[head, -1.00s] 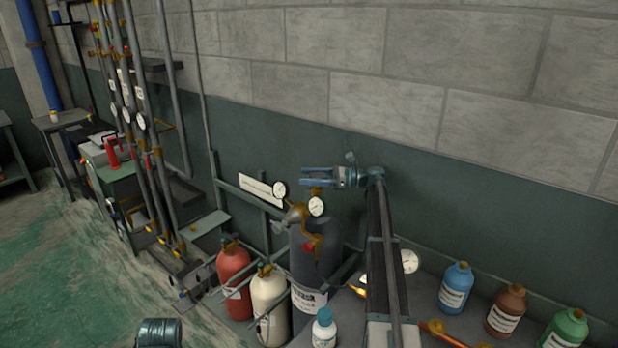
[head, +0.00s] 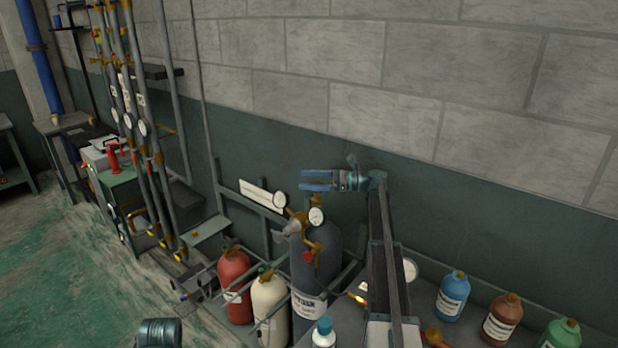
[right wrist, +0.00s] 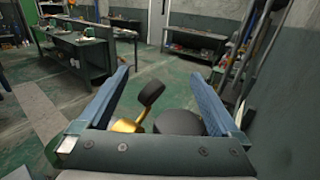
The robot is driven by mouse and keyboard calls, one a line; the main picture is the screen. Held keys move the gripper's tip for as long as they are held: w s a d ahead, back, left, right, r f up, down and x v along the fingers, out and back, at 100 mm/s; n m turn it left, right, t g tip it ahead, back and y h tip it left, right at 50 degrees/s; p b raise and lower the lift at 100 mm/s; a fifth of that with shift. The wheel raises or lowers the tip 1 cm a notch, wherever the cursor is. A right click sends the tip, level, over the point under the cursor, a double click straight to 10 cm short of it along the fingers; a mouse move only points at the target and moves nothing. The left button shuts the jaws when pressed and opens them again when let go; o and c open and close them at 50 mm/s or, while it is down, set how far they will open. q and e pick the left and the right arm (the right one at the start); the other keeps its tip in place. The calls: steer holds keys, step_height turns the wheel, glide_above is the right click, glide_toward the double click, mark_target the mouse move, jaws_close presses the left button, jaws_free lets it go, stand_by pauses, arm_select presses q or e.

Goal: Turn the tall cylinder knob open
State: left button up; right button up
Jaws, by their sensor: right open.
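The tall dark grey cylinder (head: 318,265) stands against the wall with brass valve fittings (head: 298,222) on top. Two white gauges, one at the left (head: 279,200) and one at the right (head: 316,216), and a small red part (head: 308,256) sit on the fittings. My right gripper (head: 305,181) is open and empty just above the fittings, pointing left. In the right wrist view, a brass fitting (right wrist: 124,126) and two dark round parts (right wrist: 181,122) show between the spread fingers. I cannot tell which part is the knob.
A red cylinder (head: 234,285) and a cream cylinder (head: 269,310) stand left of the tall one. A blue bottle (head: 452,298), a brown bottle (head: 502,318) and a green bottle (head: 562,335) stand at the right. Pipes (head: 140,120) rise at the left.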

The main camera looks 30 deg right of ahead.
arm_select(q)
steer(key=shift+r+p, duration=0.5)
steer(key=shift+r, duration=0.1)
arm_select(e)
steer(key=s+a+r, duration=0.1)
steer(key=s+a, duration=0.5)
steer(key=s, duration=0.5)
steer(key=shift+s+a, duration=0.3)
steer(key=shift+a, duration=0.05)
steer(key=shift+r, duration=0.1)
